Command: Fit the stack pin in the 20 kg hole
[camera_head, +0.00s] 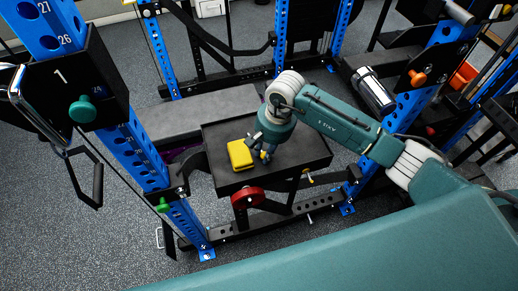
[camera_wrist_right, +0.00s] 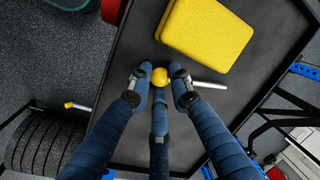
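A pin with a yellow ball knob (camera_wrist_right: 160,77) and a thin silver shaft (camera_wrist_right: 210,85) lies on the black tray (camera_wrist_right: 128,70) in the right wrist view. I take it as the stack pin. My right gripper (camera_head: 264,152) is low over the same tray (camera_head: 318,152) in the head view. In the wrist view its fingertips (camera_wrist_right: 160,84) stand close around the knob, one on each side and one below. Whether they press on it I cannot tell. My left gripper is not in view. I cannot make out any hole marked 20 kg.
A yellow box (camera_head: 239,155) lies on the tray beside my right gripper; it also shows in the wrist view (camera_wrist_right: 207,32). Blue rack posts (camera_head: 135,150) stand around the tray. A red knob (camera_head: 247,197) sits below its front edge. Black ribbed plates (camera_wrist_right: 42,143) show lower left.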

